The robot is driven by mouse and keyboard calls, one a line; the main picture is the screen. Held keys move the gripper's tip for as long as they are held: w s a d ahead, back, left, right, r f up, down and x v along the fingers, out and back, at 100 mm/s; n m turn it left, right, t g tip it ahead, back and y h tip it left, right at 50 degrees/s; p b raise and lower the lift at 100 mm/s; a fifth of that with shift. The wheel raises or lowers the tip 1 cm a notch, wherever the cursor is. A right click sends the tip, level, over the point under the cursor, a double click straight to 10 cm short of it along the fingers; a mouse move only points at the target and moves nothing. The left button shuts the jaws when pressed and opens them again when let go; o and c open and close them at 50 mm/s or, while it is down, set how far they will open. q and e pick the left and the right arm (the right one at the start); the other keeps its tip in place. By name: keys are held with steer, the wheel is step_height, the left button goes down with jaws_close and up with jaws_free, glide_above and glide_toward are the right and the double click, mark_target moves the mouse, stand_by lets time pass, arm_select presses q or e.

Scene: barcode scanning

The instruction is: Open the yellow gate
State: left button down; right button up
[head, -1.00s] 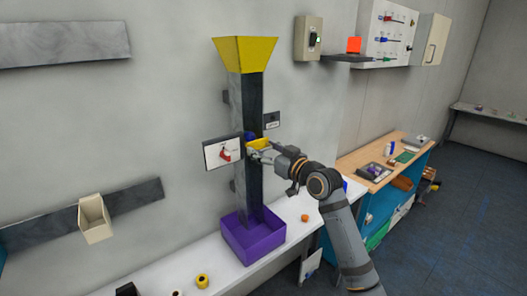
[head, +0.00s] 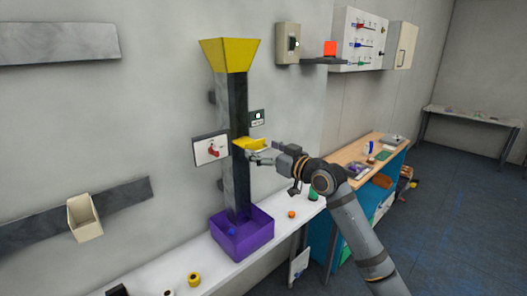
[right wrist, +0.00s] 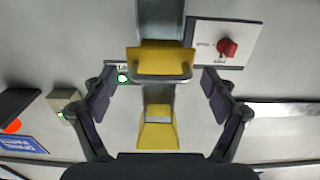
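The yellow gate (head: 249,143) sticks out from the dark vertical chute (head: 238,110) at mid height. In the right wrist view the gate (right wrist: 160,55) shows close up, with a dark bar handle across it. My right gripper (head: 256,157) is just in front of and slightly below the gate. In the right wrist view its fingers (right wrist: 159,85) are spread wide on either side of the handle, with nothing between them gripped. A blue ball (head: 232,231) lies in the purple bin (head: 258,236) under the chute. My left gripper is not in view.
A yellow funnel (head: 229,55) tops the chute. A white panel with a red switch (head: 211,150) is left of it, and a small panel with a lit light (head: 257,117) is right of it. The white shelf (head: 210,285) holds small rings and an orange piece (head: 292,214).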

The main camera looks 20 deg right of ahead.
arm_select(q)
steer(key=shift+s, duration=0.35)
arm_select(e)
steer(key=v, duration=0.7)
steer(key=shift+s, duration=0.25)
steer(key=shift+d, duration=0.1)
